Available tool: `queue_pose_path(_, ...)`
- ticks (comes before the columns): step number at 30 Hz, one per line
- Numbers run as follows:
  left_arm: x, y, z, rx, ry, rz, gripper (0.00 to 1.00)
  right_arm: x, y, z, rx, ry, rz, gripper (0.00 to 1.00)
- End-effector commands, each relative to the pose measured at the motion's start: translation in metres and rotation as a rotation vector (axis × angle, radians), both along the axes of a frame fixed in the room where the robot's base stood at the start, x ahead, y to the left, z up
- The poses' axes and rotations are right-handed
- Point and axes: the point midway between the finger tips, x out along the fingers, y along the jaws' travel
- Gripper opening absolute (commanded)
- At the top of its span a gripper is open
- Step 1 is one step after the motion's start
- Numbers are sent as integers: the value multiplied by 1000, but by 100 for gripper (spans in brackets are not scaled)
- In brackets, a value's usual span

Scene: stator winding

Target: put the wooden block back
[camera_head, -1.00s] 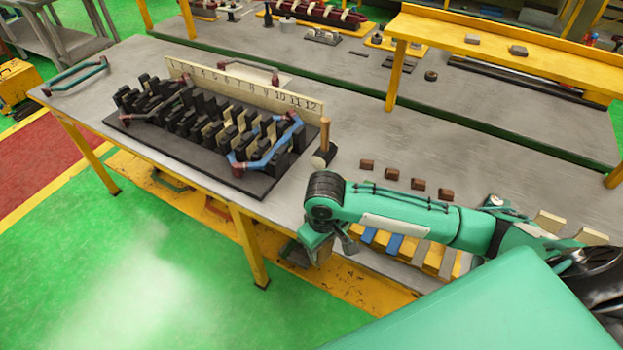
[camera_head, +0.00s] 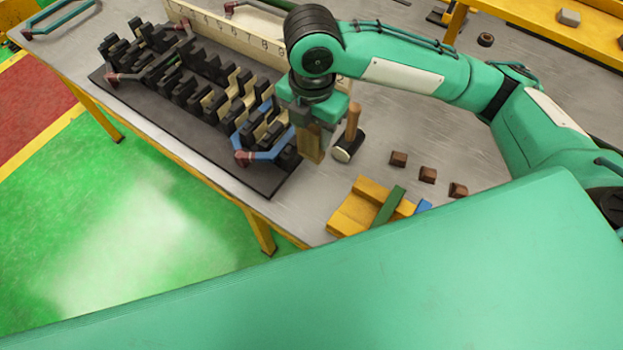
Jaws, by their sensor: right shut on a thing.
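My right gripper (camera_head: 309,123) points down over the table, just right of the stator rack. It is shut on a wooden block (camera_head: 312,147), brown and held upright below the fingers. The block's lower end is near the tabletop; I cannot tell whether it touches. The black stator rack (camera_head: 185,85) with dark slots, pale wooden pieces and blue coils lies to the left, with a numbered board (camera_head: 230,42) behind it, partly hidden by my arm. My left gripper is not in view.
A mallet (camera_head: 348,138) stands close to the right of the block. Several small brown blocks (camera_head: 428,174) lie further right. A yellow wooden holder (camera_head: 350,213) with green and blue strips is at the front edge, partly hidden by my body. The table (camera_head: 400,130) behind the brown blocks is clear.

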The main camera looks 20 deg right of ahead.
Motion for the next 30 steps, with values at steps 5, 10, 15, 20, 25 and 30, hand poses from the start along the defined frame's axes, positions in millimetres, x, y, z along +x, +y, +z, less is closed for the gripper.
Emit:
queue_pose_path(5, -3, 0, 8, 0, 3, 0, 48, -2, -1, -41, -3, 9, -1, 7)
queue_pose_path(10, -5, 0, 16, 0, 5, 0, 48, -2, -1, -87, -3, 7, -2, 7)
queue_pose_path(15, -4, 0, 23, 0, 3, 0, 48, -1, -1, -127, -2, 5, -2, 7)
queue_pose_path(20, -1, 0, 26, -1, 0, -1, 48, -1, -1, -146, 0, 2, -1, 7)
queue_pose_path(25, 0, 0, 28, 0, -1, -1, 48, 0, -1, -158, -1, 2, -2, 7)
queue_pose_path(30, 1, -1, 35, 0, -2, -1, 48, -1, -1, -183, -1, 3, -3, 7)
